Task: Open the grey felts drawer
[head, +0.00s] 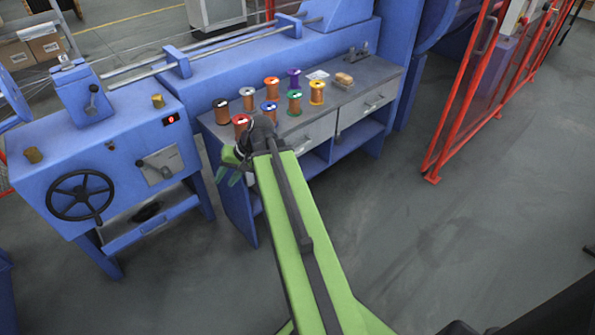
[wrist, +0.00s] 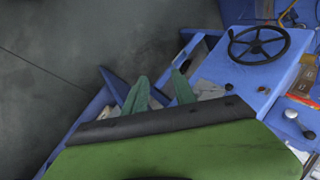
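The blue workbench (head: 243,205) has two grey drawer fronts under its grey top. The right drawer (head: 368,103) is shut and shows a bar handle. The left drawer (head: 318,131) looks shut and is partly hidden behind my arm. No label is readable, so I cannot tell which is the felts drawer. My gripper (head: 227,178) is at the bench's left front end, left of both drawers. In the wrist view its two green fingers (wrist: 160,78) stand apart with nothing between them.
Several coloured wire spools (head: 294,102) stand on the bench top. A blue machine with a black handwheel (head: 80,195) stands left, close to my gripper; the wheel shows in the wrist view (wrist: 258,45). A red guard fence (head: 460,95) stands right. Floor before the bench is clear.

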